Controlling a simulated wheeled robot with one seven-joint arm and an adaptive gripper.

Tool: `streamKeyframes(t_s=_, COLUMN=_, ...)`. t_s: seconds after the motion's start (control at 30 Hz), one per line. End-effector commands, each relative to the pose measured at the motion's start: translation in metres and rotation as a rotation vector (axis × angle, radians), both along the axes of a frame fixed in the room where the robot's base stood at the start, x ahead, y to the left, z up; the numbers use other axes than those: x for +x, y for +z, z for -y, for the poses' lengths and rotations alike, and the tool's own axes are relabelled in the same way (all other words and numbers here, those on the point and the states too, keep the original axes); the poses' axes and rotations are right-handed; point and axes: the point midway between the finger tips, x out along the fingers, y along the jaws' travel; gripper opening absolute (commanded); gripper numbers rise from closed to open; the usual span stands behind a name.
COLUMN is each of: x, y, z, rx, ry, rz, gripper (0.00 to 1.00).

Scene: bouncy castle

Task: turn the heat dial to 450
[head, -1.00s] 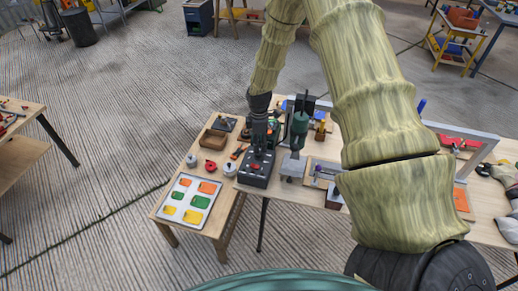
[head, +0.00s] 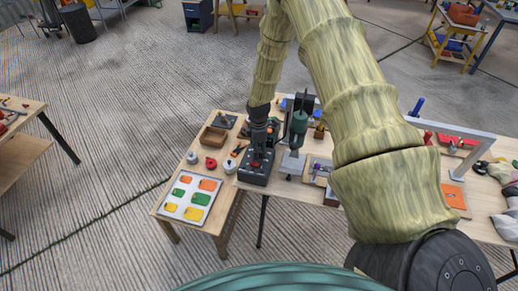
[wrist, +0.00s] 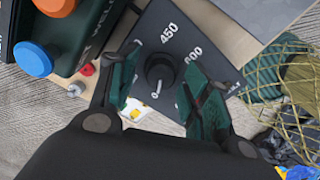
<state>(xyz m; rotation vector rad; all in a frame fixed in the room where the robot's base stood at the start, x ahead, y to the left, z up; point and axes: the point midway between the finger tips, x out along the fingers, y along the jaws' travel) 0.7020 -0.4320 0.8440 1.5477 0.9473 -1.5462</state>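The heat dial (wrist: 160,70) is a round dark knob on a dark panel (wrist: 205,38) in the wrist view. White marks around it include 450 toward the top and 600 to the upper right. A white line on the knob's lower side points down, near a mark that looks like 0. My gripper (wrist: 164,90) is open, with one green-padded finger on each side of the knob; I cannot tell whether either touches it. In the head view my gripper (head: 258,156) is over the dark box (head: 256,179), and the dial is hard to make out.
A green housing with orange and blue knobs (wrist: 33,59) is close at left in the wrist view. In the head view, a tray of coloured pieces (head: 190,198) lies left of the box. A green machine (head: 297,130) stands close to its right.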

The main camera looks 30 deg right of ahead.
Motion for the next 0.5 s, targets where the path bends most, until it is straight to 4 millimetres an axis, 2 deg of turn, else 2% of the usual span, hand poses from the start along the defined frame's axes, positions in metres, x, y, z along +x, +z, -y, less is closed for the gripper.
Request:
streamKeyframes(t_s=0.03, x=0.0000, y=0.0001, z=0.0001, rx=0.000, ry=0.000, rz=0.000, gripper=0.34)
streamKeyframes(t_s=0.2, x=0.0000, y=0.0002, z=0.0002, rx=0.000, ry=0.000, rz=0.000, gripper=0.04)
streamKeyframes(t_s=0.5, x=0.0002, y=-0.0004, z=0.0007, rx=0.000, ry=-0.024, rz=0.001, gripper=0.04)
